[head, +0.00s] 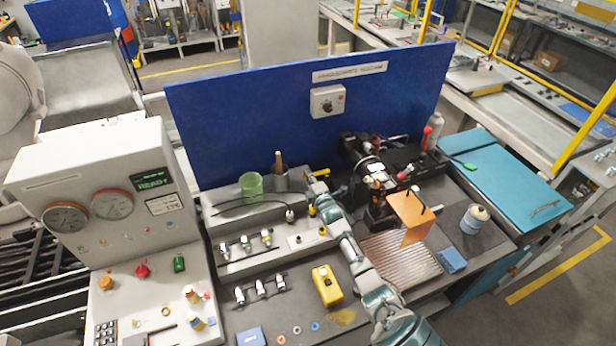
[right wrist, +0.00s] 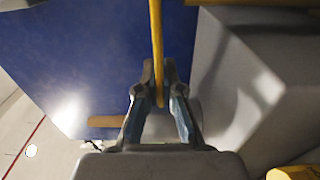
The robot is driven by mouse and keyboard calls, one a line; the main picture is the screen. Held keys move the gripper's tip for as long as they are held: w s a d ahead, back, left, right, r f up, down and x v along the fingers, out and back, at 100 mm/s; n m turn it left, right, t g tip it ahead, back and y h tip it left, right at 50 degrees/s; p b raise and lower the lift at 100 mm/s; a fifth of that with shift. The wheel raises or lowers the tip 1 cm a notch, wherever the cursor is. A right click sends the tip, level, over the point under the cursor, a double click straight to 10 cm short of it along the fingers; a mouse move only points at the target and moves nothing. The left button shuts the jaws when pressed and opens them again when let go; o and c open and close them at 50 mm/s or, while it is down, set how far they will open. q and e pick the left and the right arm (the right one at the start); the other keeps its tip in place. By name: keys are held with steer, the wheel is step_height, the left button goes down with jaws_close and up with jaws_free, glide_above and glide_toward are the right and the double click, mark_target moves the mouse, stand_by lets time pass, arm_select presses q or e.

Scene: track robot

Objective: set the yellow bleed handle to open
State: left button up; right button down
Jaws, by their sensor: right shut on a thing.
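The yellow bleed handle (right wrist: 156,45) is a thin yellow bar in the right wrist view. It runs from the top edge down to between my right gripper's fingertips (right wrist: 160,88), which are shut on its end. In the head view my right gripper (head: 318,188) is at the back of the bench, near the blue panel, and a small yellow piece (head: 325,173) shows at it. The gripper and arm hide most of the handle and its mount there. I cannot tell its open or closed mark. My left gripper is not in view.
A green cup (head: 251,186) and a wooden-handled tool (head: 278,163) stand left of the gripper. The blue panel (head: 240,110) rises close behind. Rows of small valves, a yellow box (head: 327,286) and a vise with an orange plate (head: 410,217) flank my arm.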

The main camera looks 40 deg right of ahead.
steer(key=shift+s+d+f+n+y, duration=0.1)
steer(key=shift+s+d+n+y, duration=0.2)
steer(key=shift+s+y, duration=0.1)
steer(key=c, duration=1.3)
jaws_free()
steer(key=shift+s, duration=0.1)
steer(key=shift+c, duration=0.2)
steer(key=shift+o, duration=0.2)
steer(key=shift+s+d, duration=0.1)
steer(key=shift+d, duration=0.1)
steer(key=shift+d+f, duration=0.1)
steer(key=shift+f, duration=0.1)
steer(key=shift+s+a, duration=0.2)
steer(key=v, duration=1.1)
steer(key=shift+s+d+f, duration=0.15)
steer(key=shift+s+d, duration=0.1)
steer(key=shift+d, duration=0.05)
